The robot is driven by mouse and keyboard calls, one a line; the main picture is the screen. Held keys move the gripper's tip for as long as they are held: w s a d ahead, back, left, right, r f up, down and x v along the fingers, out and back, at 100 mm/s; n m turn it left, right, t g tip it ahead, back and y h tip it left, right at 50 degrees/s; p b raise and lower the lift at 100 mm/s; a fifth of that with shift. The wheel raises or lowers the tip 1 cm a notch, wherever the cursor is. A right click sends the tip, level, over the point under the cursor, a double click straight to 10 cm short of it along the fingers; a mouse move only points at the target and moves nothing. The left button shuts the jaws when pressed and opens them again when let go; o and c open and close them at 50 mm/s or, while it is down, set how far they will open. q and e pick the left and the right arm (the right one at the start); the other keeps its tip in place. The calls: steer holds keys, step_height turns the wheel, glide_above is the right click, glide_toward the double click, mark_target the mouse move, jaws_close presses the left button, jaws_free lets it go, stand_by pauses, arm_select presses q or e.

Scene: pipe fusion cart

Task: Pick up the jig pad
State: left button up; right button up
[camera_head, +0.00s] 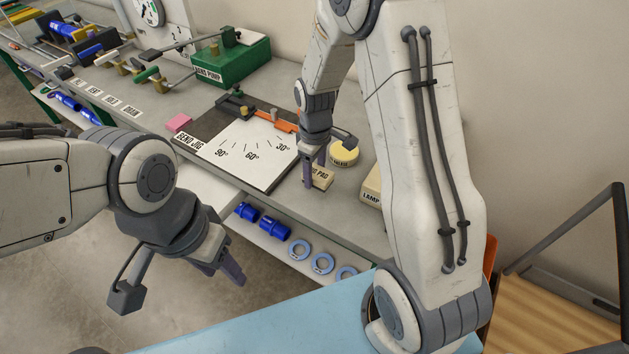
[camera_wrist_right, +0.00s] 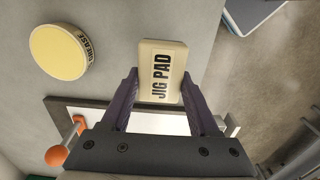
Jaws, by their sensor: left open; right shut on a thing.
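The jig pad (camera_head: 321,179) is a small cream block with "JIG PAD" lettering, at the right front of the bench beside the bend jig board. It also shows in the right wrist view (camera_wrist_right: 162,72), between the two dark fingers. My right gripper (camera_head: 314,172) points down over it and is shut on it, one finger on each side. I cannot tell whether the pad is clear of the bench. My left gripper (camera_head: 232,272) is open and empty, in front of the bench and away from the pad.
The white bend jig board (camera_head: 240,155) with an orange-handled lever lies left of the pad. A yellow grease tin (camera_head: 344,154) and a cream lamp box (camera_head: 371,187) are close by. A green pump (camera_head: 232,62) stands behind. Blue rings (camera_head: 322,263) lie on the lower shelf.

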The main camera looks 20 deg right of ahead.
steer(key=s+d+r+b, duration=0.1)
steer(key=s+d+r, duration=0.5)
steer(key=s+d, duration=0.2)
steer(key=shift+r+b, duration=0.2)
steer(key=shift+b, duration=0.1)
steer(key=o, duration=0.7)
steer(key=shift+s, duration=0.1)
steer(key=shift+a, duration=0.1)
steer(key=c, duration=0.5)
steer(key=shift+c, duration=0.2)
